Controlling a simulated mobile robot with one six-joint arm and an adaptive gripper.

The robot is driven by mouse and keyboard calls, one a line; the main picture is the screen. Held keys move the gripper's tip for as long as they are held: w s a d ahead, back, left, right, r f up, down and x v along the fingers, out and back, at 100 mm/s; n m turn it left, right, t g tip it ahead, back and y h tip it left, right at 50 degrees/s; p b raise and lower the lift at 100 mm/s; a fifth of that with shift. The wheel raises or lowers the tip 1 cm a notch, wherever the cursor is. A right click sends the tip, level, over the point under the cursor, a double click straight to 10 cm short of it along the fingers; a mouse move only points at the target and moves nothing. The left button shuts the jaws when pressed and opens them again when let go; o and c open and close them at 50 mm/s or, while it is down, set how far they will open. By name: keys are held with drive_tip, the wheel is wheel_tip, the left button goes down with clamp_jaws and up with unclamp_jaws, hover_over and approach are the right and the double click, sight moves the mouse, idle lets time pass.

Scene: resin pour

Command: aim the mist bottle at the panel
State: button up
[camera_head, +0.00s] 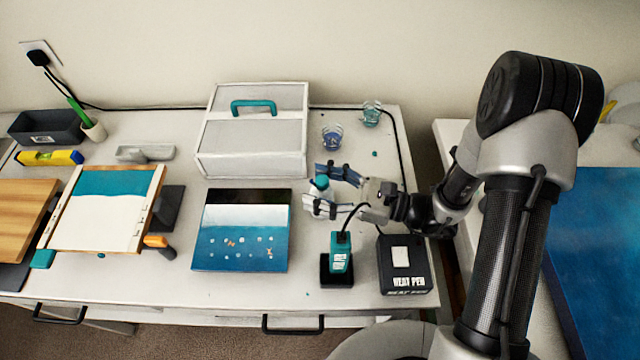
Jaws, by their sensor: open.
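My gripper (314,188) is open over the right half of the table, with its fingers pointing left. A small bottle with a teal top (320,183), which looks like the mist bottle, stands between the spread fingers. Its lower body is mostly hidden by the near finger, and I cannot tell whether the fingers touch it. A panel (242,232) with a dark strip, a white band and blue with small pale pieces lies flat to the left of the gripper. Another panel, teal and white in a wooden frame (105,208), lies farther left.
A teal heat pen (340,255) stands in a black holder in front of the gripper, beside a black box (404,264). Two small cups (332,138) (371,114) stand behind. A white case (253,135) stands at the back. A black cable runs along the table's back and right.

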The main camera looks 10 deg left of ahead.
drive_tip(key=d+p, duration=0.1)
drive_tip(key=d, duration=1)
drive_tip(key=shift+s+d+p, duration=0.35)
drive_tip(key=shift+d, duration=0.05)
drive_tip(key=s+d+r+n+g+h, duration=0.2)
drive_tip(key=s+r+n+g+h, duration=0.3)
drive_tip(key=s+r+n+h, duration=0.6)
drive_tip(key=s+d+r+n+t+h, duration=0.3)
drive_tip(key=d+r+n+t+h, duration=0.4)
drive_tip(key=d+t, duration=0.1)
drive_tip(key=shift+d+r+n+t, duration=0.3)
drive_tip(key=shift+d+t, duration=0.1)
drive_tip(key=shift+d, duration=0.5)
